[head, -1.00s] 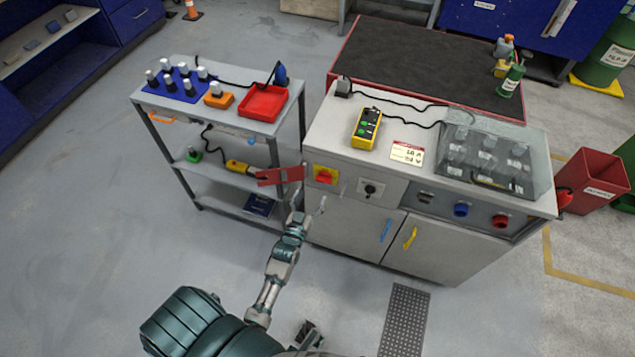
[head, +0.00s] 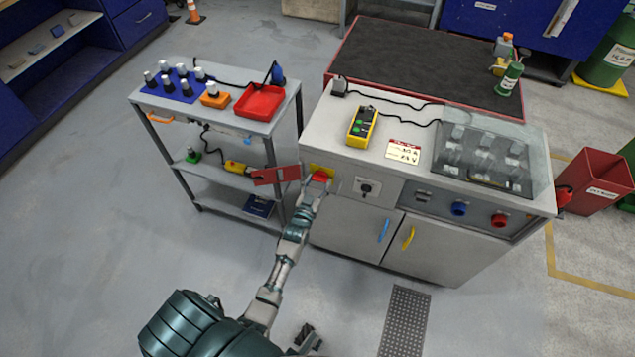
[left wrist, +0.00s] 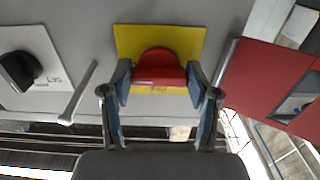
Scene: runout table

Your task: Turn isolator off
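The isolator is a red knob (head: 320,177) on a yellow plate (head: 322,168) at the left end of the grey cabinet's front. In the left wrist view the red knob (left wrist: 158,68) stands out from the yellow plate (left wrist: 190,35). My left gripper (head: 313,186) is at the isolator. Its two fingers (left wrist: 160,84) are apart, one on each side of the knob and very close to it; I cannot tell whether they touch it. A dark piece (head: 306,338) at the bottom of the head view may be my right gripper; its fingers are unclear.
A red hinged flap (head: 276,175) sticks out left of the isolator. A black rotary switch (head: 366,188) is to its right. A trolley (head: 282,128) stands to the left. A yellow pendant (head: 362,127) lies on the cabinet top. The floor in front is mostly clear.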

